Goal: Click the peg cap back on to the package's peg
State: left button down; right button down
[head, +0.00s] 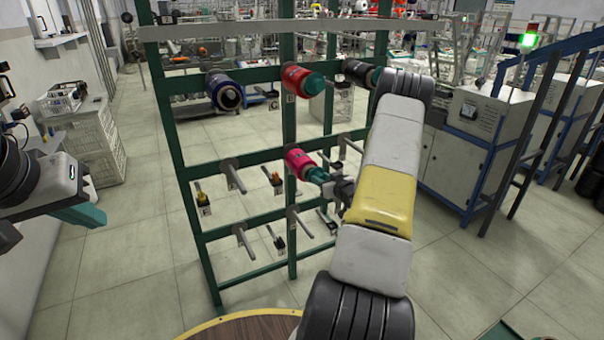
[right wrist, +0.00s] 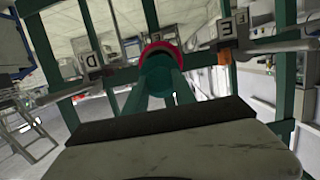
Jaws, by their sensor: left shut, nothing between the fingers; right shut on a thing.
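The teal peg cap (right wrist: 157,82) is between the fingertips of my right gripper (right wrist: 158,95). Behind it shows the red rim of a crimson package (right wrist: 160,48). In the head view this package (head: 298,160) sits on the rack's middle row, with my right gripper (head: 322,177) at its near end. The cap is in line with the package's end; its peg is hidden, and I cannot tell whether the cap is seated. My left gripper (head: 88,214) is shut and empty at the left edge, far from the rack.
The green rack (head: 186,205) holds a navy package (head: 225,92), a red package (head: 297,78) with a teal cap, and a dark package (head: 357,72) above. Bare pegs (head: 232,175) stick out around the crimson package. A round wooden table (head: 245,328) stands below; floor at left is clear.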

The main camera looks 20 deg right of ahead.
jog(key=shift+w, duration=0.6)
jog(key=shift+w+a, duration=0.1)
jog(key=shift+w, duration=0.3)
dwell(0.3)
jog(key=c, duration=0.9)
grip_release()
jog(key=shift+c, duration=0.2)
jog(key=v, duration=0.7)
jog(key=shift+s+r, duration=0.15)
jog(key=shift+s, duration=0.2)
